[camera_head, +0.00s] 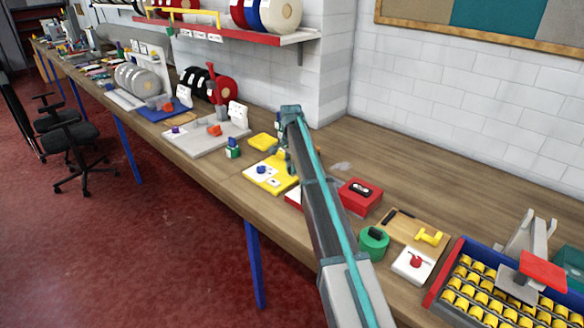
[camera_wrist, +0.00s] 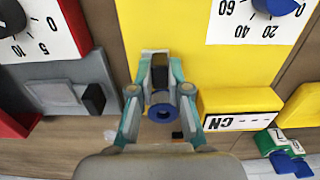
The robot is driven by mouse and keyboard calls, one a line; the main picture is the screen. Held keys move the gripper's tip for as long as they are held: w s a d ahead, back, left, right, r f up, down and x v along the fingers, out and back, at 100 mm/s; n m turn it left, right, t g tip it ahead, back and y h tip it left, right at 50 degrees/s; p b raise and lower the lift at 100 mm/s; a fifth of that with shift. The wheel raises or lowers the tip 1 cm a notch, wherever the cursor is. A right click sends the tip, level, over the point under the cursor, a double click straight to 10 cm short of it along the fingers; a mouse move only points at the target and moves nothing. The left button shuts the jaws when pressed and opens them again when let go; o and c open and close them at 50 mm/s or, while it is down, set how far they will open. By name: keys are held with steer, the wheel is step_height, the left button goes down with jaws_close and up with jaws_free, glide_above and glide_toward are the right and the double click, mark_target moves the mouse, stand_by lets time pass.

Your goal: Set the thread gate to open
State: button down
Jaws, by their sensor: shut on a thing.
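My gripper (camera_wrist: 161,75) reaches down over the far part of a yellow base plate (camera_wrist: 150,20), seen in the wrist view. Its jaws are shut on a small dark piece (camera_wrist: 160,76), apparently the thread gate's handle. A blue ring with a dark centre (camera_wrist: 161,112) shows between the fingers, just below that piece. The gate's setting cannot be read, as the fingers hide much of it. On the same plate is a white dial (camera_wrist: 248,22) with a blue knob. In the head view my gripper (camera_head: 287,158) is above the yellow plate (camera_head: 256,181), its tips partly hidden.
A yellow block with a lettered label (camera_wrist: 240,103) stands close right of my fingers. A grey box (camera_wrist: 65,90) and a white dial panel (camera_wrist: 45,30) are on the left. A red box (camera_head: 360,196) and a green round container (camera_head: 373,243) are nearby on the bench.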

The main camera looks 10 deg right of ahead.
steer(key=w+a, duration=0.2)
steer(key=w, duration=0.1)
steer(key=shift+w+a, duration=0.2)
steer(key=shift+r, duration=0.1)
steer(key=c, duration=1.1)
jaws_free()
steer(key=shift+a, duration=0.1)
step_height(320, 180, up, 12)
steer(key=shift+f, duration=0.1)
